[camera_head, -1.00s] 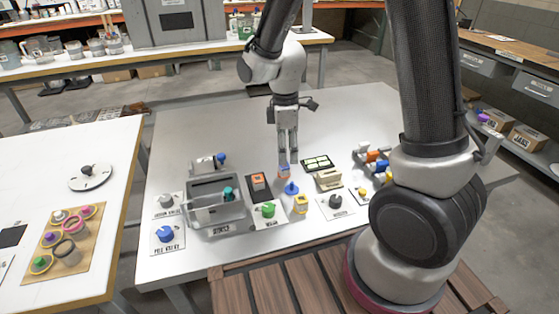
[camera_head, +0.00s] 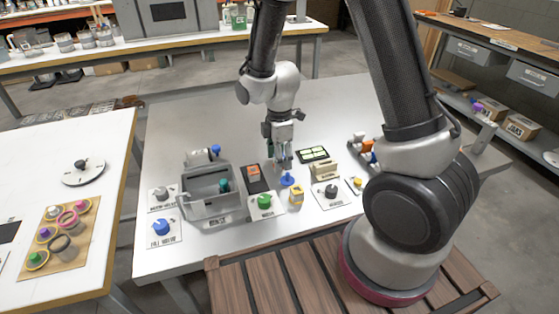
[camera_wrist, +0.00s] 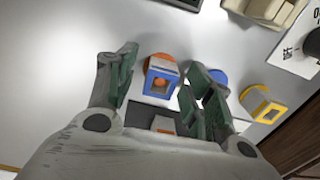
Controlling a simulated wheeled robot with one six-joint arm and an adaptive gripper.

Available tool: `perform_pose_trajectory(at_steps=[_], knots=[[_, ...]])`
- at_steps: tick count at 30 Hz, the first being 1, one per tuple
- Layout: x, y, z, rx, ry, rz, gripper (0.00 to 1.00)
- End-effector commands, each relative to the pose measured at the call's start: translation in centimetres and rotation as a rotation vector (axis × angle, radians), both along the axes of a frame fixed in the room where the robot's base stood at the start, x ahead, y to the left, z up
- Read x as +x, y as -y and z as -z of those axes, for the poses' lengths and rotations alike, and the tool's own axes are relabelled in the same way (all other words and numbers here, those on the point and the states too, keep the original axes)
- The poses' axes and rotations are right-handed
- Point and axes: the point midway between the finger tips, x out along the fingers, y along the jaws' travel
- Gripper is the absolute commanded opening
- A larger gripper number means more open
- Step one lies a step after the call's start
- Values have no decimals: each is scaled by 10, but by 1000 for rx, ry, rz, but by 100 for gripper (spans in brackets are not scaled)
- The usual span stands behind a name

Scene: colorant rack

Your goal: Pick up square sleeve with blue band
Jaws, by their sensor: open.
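The square sleeve with a blue band (camera_wrist: 161,82) shows in the wrist view, with a pale top edge and something orange inside and behind it. My gripper (camera_wrist: 162,64) is open, with one finger on each side of the sleeve; I cannot tell whether either finger touches it. In the head view my gripper (camera_head: 282,158) points down at the table, and its fingers largely hide the sleeve. A similar sleeve with a yellow band (camera_wrist: 263,104) stands to the right in the wrist view, and it also shows in the head view (camera_head: 296,194).
A blue knob (camera_head: 288,179) stands close by, partly behind my right finger in the wrist view. The table's far side is clear.

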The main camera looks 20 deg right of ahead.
Motion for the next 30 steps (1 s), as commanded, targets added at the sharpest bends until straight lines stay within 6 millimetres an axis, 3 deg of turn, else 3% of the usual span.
perform_pose_trajectory(at_steps=[4,9,11,22,30], knots=[[0,0,0,0,0,0,52],[0,0,-1,0,0,0,21],[0,0,-1,0,0,0,13],[1,0,-6,1,2,0,13],[1,0,-57,2,5,0,13]])
